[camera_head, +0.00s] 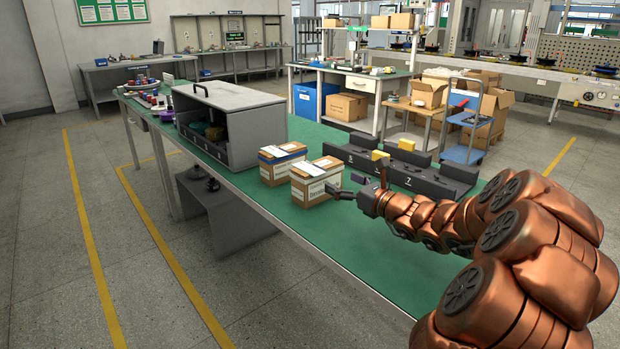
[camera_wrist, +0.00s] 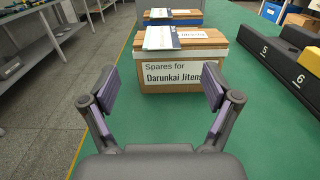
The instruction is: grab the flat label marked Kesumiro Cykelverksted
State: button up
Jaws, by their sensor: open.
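Two cardboard boxes stand one behind the other on the green table. Flat pale labels lie on top of the near box (camera_head: 316,186), as the wrist view shows for one label (camera_wrist: 162,38). Another flat label (camera_wrist: 159,13) lies on the far box (camera_head: 282,166). The print on these flat labels is too small to read, so I cannot tell which is marked Kesumiro Cykelverksted. The near box's front reads "Spares for Darunkai Jiten...", cut off by my right finger. My gripper (camera_wrist: 161,92) is open and empty, in front of the near box and apart from the labels.
A dark rack (camera_head: 432,176) with numbered slots, holding yellow pieces, stands right of the boxes. A grey open-fronted cabinet (camera_head: 228,120) stands to their left. Bare green table (camera_head: 345,245) lies in front of the boxes.

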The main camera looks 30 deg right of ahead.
aim_at(317, 172)
jog(key=w, duration=0.4)
jog(key=w+f, duration=0.1)
jog(key=w, duration=0.1)
jog(key=shift+w+a, duration=0.35)
jog(key=shift+a, duration=0.05)
jog(key=shift+w+r, duration=0.1)
jog(key=shift+w, duration=0.35)
jog(key=shift+c, duration=0.2)
jog(key=c, duration=0.8)
